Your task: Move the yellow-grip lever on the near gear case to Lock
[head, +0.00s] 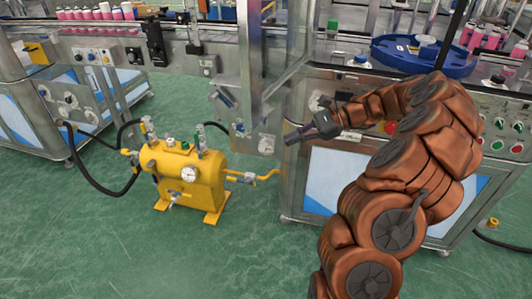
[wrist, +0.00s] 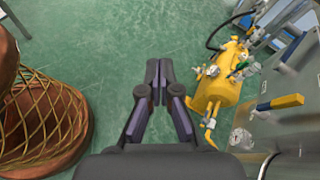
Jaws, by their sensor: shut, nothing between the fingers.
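The lever's yellow grip (wrist: 280,102) shows at the right of the wrist view, sticking out along the steel panel as a straight bar. A round silvery fitting (wrist: 240,138) sits below and left of it. I cannot read any Lock marking. My gripper (wrist: 153,82) is shut and empty, its dark fingertips together over green floor, left of the lever and apart from it. In the head view my gripper (head: 291,137) points left in front of the steel machine cabinet. There I cannot clearly pick out the yellow grip or the gear case.
A yellow tank (head: 190,178) with a gauge, valves and black hoses stands on the floor left of the cabinet (head: 300,190). Its yellow pipe (head: 265,175) reaches toward the cabinet. A blue round tray (head: 395,57) lies on top. The green floor in front is clear.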

